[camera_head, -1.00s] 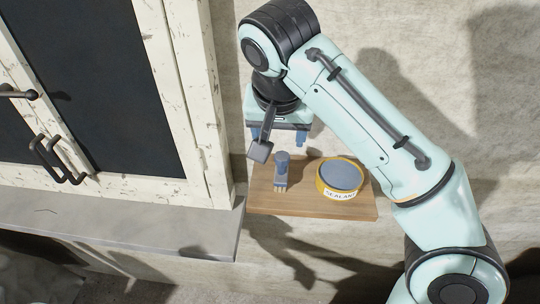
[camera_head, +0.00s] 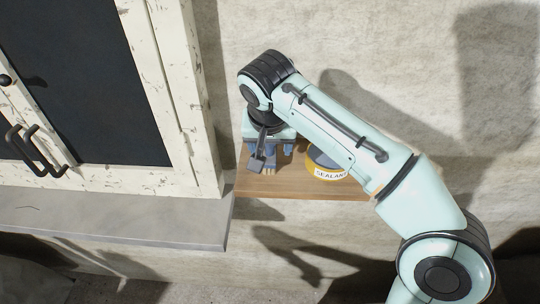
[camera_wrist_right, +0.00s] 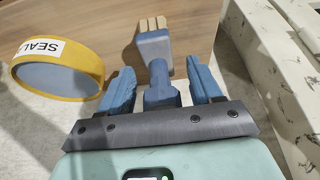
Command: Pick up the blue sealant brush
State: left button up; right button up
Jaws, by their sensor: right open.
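The blue sealant brush (camera_wrist_right: 157,75) shows in the right wrist view, with a blue handle, a grey-blue middle and tan bristles pointing away from the gripper. My right gripper (camera_wrist_right: 163,88) is open, with one blue finger on each side of the handle. Gaps show between the handle and both fingers. In the head view my right gripper (camera_head: 270,158) is low over the wooden shelf (camera_head: 265,189), and the wrist and gripper hide most of the brush. My left gripper is not in view.
A yellow sealant tin (camera_head: 326,171) with a grey top stands on the shelf to the right of the gripper. A white cabinet (camera_head: 165,110) with a dark panel stands to the left, above a grey ledge (camera_head: 130,223). A rough pale wall is behind.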

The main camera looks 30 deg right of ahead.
jog(key=shift+w, duration=0.1)
jog(key=shift+c, duration=1.2)
jog(key=c, duration=0.8)
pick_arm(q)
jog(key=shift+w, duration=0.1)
pick_arm(e)
jog(key=shift+c, duration=0.2)
notch_tip(320, 180, up, 10)
jog(key=p, duration=0.3)
jog(key=shift+w+p, duration=0.1)
jog(key=shift+p, duration=0.3)
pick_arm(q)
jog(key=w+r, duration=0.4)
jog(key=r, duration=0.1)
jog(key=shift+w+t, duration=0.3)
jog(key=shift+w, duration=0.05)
